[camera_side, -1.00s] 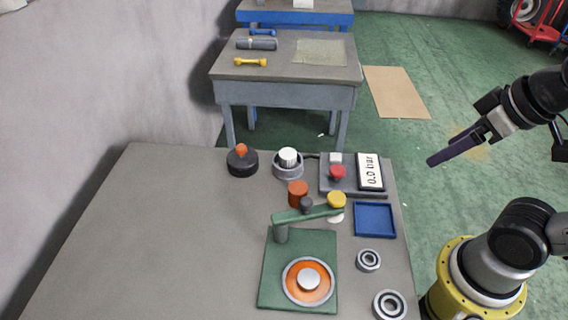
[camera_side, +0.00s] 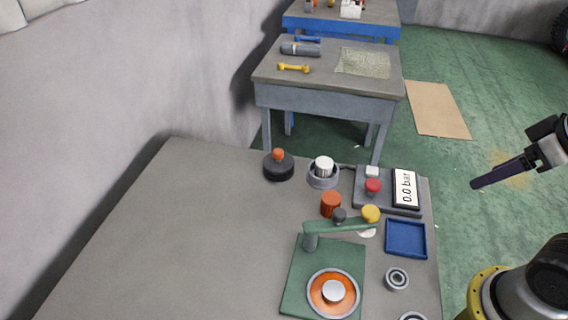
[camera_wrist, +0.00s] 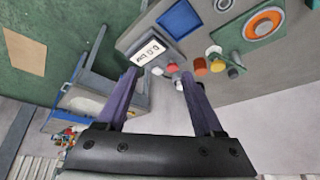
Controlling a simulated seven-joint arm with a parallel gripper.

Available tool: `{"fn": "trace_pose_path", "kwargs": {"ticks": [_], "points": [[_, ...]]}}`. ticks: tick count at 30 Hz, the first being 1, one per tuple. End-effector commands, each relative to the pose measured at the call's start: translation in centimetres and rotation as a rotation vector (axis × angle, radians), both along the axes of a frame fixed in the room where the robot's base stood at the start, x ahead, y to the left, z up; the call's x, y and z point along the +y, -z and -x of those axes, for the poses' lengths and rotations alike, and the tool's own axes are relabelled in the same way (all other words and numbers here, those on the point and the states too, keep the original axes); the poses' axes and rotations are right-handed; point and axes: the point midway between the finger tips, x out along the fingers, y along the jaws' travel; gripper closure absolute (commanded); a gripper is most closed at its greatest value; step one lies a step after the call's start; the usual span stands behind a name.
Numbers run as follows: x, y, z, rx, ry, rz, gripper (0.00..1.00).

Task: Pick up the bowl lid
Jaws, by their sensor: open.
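A round black lid-like piece with an orange knob (camera_side: 278,166) stands at the back of the grey table in the side view. It is the likeliest bowl lid, but I cannot be sure. A grey ringed piece with a white ribbed top (camera_side: 323,172) stands just right of it. My gripper (camera_side: 476,184) hangs beyond the table's right edge, well apart from both. In the wrist view its two purple fingers (camera_wrist: 160,75) are spread with nothing held between them. I cannot make out the black piece clearly in the wrist view.
A green press (camera_side: 297,277) with an arm and orange disc stands at the front right. The table's left part (camera_side: 170,240) is clear.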

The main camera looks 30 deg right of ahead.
Motion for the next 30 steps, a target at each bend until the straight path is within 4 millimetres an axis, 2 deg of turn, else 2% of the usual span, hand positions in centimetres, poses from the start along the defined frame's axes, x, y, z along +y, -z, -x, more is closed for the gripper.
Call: {"fn": "trace_pose_path", "kwargs": {"ticks": [2,4,8,11,15,21,25,30], "points": [[0.0,0.1,0.4,0.02,0.08,-0.041,0.31],[0.0,-0.9,0.3,0.016,0.178,-0.092,0.31],[0.0,-4.5,-1.1,-0.003,0.38,-0.201,0.31],[0.2,-7.6,-3.1,0.006,0.535,-0.286,0.31],[0.8,-11.6,-7.2,0.04,0.755,-0.397,0.31],[2.4,-15.2,-14.1,0.103,1.022,-0.507,0.31],[3.8,-16.1,-18.7,0.143,1.167,-0.551,0.31],[6.2,-15.4,-24.6,0.196,1.326,-0.575,0.31]]}}
